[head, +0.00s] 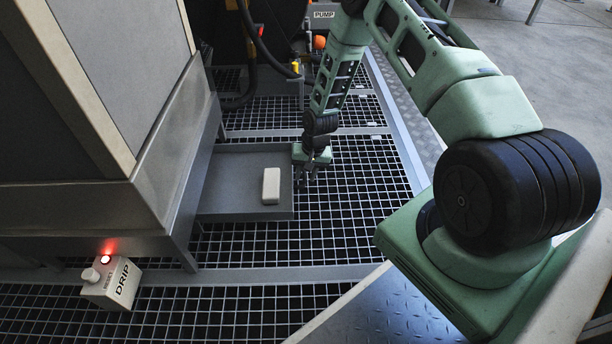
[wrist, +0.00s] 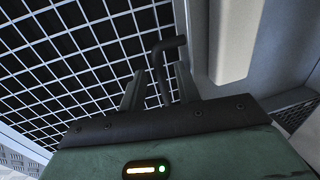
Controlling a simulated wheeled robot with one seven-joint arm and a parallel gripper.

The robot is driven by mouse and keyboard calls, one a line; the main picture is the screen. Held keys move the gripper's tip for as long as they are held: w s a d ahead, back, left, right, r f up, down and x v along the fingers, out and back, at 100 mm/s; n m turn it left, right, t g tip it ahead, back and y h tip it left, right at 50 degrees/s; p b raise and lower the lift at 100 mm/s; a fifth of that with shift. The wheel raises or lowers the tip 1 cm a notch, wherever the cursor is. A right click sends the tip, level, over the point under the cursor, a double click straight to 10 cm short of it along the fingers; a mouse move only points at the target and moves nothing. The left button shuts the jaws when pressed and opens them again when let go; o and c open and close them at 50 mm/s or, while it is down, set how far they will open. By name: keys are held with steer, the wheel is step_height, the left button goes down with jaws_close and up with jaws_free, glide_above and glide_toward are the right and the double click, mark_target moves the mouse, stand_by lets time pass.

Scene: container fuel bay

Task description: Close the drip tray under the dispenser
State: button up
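The drip tray (head: 235,178) is a shallow grey tray sticking out to the right from under the dispenser cabinet (head: 150,130). A white block (head: 271,186) lies in it near its outer end. My gripper (head: 308,181) points down at the tray's outer right edge. In the wrist view, my gripper's two fingers (wrist: 158,88) stand apart, on either side of a dark bent handle (wrist: 168,47). Gaps show between handle and fingers, so the gripper looks open around it. The tray wall (wrist: 198,50) and white block (wrist: 232,40) show at the right.
A box marked DRIP (head: 113,284) with a lit red lamp (head: 106,260) stands front left. The floor is open metal grating (head: 345,215), clear right of the tray. Dark hoses (head: 250,60) and a PUMP sign (head: 323,15) are at the back.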

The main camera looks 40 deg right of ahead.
jaws_close()
steer(key=shift+w+a, duration=0.1)
steer(key=p, duration=0.1)
glide_above(233, 187)
steer(key=shift+s+d, duration=0.3)
steer(key=shift+d, duration=0.05)
stand_by(0.3)
jaws_free()
step_height(233, 187, up, 17)
steer(key=s+d+p, duration=0.1)
steer(key=d+p, duration=0.1)
steer(key=p, duration=0.7)
steer(key=shift+s+d+r, duration=0.15)
steer(key=shift+s+d, duration=0.2)
steer(key=shift+s, duration=0.05)
